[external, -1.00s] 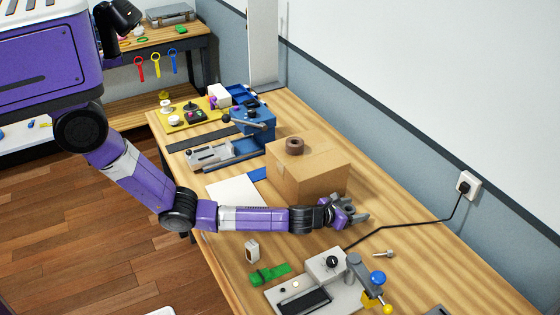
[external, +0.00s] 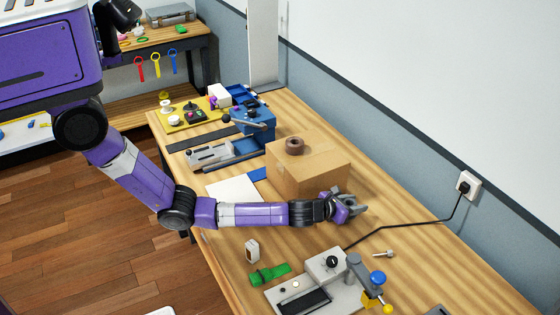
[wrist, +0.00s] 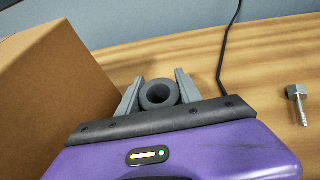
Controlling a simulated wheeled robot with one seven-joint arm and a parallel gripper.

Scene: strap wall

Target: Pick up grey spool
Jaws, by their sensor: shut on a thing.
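The grey spool (wrist: 158,94) is a dark grey ring with a hole through its middle, seen in the wrist view between the two grey fingers of my gripper (wrist: 157,92). My gripper is shut on it. In the external view my gripper (external: 352,204) is low over the table beside the cardboard box. The spool is hard to make out there among the fingers. I cannot tell whether the spool touches the table.
The cardboard box (external: 308,172) stands just left of my gripper, with a brown tape roll (external: 295,145) on top. A black cable (external: 410,226) runs to the wall socket. A bolt (wrist: 297,105) lies to the right. A grey machine (external: 325,275) stands in front.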

